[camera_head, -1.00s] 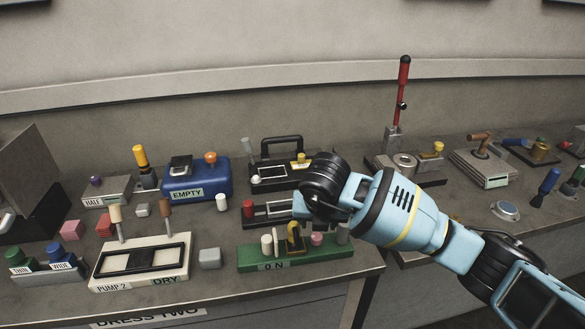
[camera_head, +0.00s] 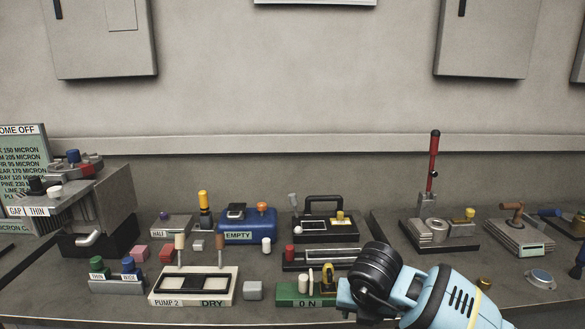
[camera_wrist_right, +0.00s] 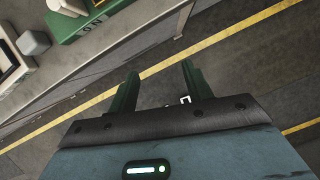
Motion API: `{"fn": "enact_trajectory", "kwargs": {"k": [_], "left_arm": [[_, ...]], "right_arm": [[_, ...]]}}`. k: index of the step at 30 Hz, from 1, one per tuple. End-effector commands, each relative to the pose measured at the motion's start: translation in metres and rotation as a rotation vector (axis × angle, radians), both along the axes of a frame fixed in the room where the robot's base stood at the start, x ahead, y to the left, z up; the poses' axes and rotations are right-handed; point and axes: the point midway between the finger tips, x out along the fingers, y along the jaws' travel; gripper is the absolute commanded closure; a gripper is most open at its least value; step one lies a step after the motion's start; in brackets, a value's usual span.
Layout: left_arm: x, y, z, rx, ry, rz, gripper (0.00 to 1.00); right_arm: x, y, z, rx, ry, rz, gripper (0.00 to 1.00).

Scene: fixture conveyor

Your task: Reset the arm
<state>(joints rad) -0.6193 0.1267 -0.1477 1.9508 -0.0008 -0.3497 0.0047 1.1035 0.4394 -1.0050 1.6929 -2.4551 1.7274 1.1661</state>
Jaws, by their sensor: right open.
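My right arm comes in from the lower right in the head view, in front of the bench and the right end of the green ON fixture (camera_head: 290,292). Its fingers are out of that picture or hidden there. In the right wrist view my right gripper (camera_wrist_right: 158,88) is open, with two dark green fingers apart and nothing between them. It is over the floor, just off the bench's front edge. The green ON fixture (camera_wrist_right: 95,22) shows at the upper left there, apart from the fingers. My left gripper is not in view.
The bench (camera_head: 120,300) holds a white PUMP 2 DRY plate (camera_head: 235,288), a blue EMPTY box (camera_head: 238,237), a black-handled case (camera_head: 318,232) and a grey fixture with a red lever (camera_head: 433,165). Floor with yellow lines (camera_wrist_right: 235,38) lies below the gripper.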

Motion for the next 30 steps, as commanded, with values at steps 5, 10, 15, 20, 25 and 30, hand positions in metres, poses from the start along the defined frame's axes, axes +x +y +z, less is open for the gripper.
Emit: {"fn": "enact_trajectory", "kwargs": {"k": [5,10,15,20,25,30], "left_arm": [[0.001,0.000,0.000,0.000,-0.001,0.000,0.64],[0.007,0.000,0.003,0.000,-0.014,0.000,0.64],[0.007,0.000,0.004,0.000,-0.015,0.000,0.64],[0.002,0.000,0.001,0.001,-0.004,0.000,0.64],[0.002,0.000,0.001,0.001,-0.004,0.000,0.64],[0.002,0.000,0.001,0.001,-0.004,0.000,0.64]], "right_arm": [[-0.040,0.053,-0.041,0.236,0.139,0.156,0.50],[-0.089,0.112,-0.061,0.558,0.263,0.288,0.50],[-0.142,0.168,-0.051,1.024,0.354,0.344,0.50],[-0.164,0.189,-0.021,1.479,0.356,0.240,0.50],[-0.157,0.170,-0.003,1.885,0.276,-0.054,0.50],[-0.140,0.117,-0.026,2.140,0.146,-0.516,0.50]]}}
